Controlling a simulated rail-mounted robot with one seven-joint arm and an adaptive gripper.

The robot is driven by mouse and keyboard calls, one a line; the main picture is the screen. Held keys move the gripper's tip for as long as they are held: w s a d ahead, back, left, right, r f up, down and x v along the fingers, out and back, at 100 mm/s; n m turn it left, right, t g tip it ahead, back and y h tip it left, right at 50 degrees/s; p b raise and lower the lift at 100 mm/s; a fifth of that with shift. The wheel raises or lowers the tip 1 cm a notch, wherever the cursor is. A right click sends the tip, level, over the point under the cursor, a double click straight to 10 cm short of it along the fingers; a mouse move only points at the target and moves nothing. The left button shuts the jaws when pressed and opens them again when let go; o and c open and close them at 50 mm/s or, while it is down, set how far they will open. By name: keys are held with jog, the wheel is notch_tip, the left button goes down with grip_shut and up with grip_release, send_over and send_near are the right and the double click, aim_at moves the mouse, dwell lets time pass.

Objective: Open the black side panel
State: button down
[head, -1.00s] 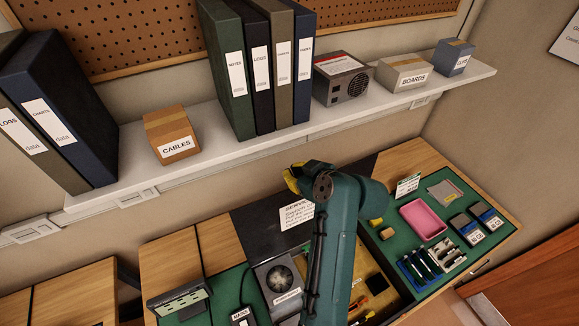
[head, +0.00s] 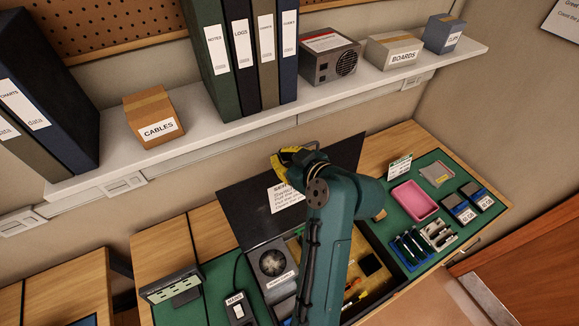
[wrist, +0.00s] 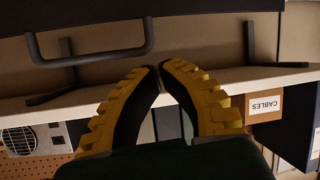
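The black panel (head: 343,153), with a white notice (head: 285,196) on it, stands raised and tilted at the back of the open compartment (head: 372,266) in the head view. My gripper (head: 284,164) is at the panel, left of its middle; its fingertips are not clear there. In the wrist view, a dark surface, apparently the panel (wrist: 210,5), fills the top edge, with a dark bar handle (wrist: 92,55) below it. My gripper's yellow-and-black fingers (wrist: 160,70) have their tips almost together, nothing visible between them. They are just right of the handle, not around it; contact with the panel cannot be told.
A shelf (head: 190,140) runs above the bench, with a CABLES box (head: 153,115), binders (head: 245,55) and a BOARDS box (head: 394,50). Right of the compartment are a pink tray (head: 413,199) and small parts on green mat. My arm covers part of the compartment.

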jog(key=b+v, duration=0.2)
jog(key=v, duration=0.7)
jog(key=shift+s+r, duration=0.2)
jog(key=shift+r, duration=0.25)
jog(key=shift+d, duration=0.1)
